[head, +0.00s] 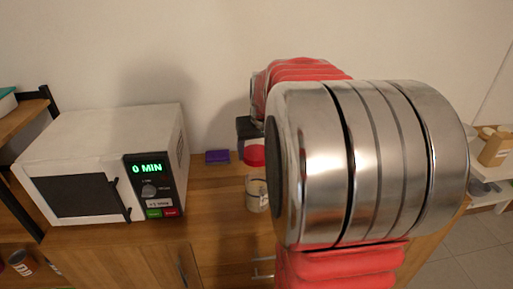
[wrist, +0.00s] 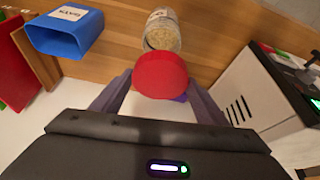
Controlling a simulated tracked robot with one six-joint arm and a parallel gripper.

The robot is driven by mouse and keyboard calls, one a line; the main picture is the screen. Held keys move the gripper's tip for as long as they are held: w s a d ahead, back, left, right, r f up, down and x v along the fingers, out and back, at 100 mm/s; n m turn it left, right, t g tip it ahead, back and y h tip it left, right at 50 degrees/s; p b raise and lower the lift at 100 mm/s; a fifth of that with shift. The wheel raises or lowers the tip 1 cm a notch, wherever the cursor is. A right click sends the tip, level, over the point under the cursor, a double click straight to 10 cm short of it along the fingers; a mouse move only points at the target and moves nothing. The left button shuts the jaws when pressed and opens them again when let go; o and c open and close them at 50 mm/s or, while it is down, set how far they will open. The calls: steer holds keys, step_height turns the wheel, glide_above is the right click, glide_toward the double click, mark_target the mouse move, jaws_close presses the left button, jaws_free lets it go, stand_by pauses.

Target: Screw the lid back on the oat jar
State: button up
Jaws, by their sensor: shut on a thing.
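The red lid (wrist: 160,73) is between the two fingers of my gripper (wrist: 160,82), which is shut on it. In the head view the lid (head: 254,155) is held above the oat jar (head: 257,194), with a gap between them. The jar is clear glass with pale contents and stands upright and open on the wooden counter. In the wrist view the jar (wrist: 162,30) shows just beyond the lid, which overlaps its near edge. My arm hides the jar's right side in the head view.
A white microwave (head: 100,165) stands left of the jar. A small purple object (head: 217,157) lies near the wall. A blue labelled container (wrist: 66,32) and a red item (wrist: 18,70) show at the left in the wrist view. The counter between microwave and jar is clear.

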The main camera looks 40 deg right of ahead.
mark_target(258, 165)
steer(key=shift+s+d+f, duration=0.1)
steer(key=shift+s, duration=0.05)
steer(key=shift+f, duration=2.75)
steer(key=shift+f, duration=0.95)
steer(key=o, duration=0.5)
steer(key=shift+c, duration=0.2)
steer(key=c, duration=0.5)
steer(key=shift+m, duration=0.6)
steer(key=shift+m+g+h, duration=0.4)
steer(key=shift+m+h, duration=0.2)
steer(key=shift+m, duration=0.6)
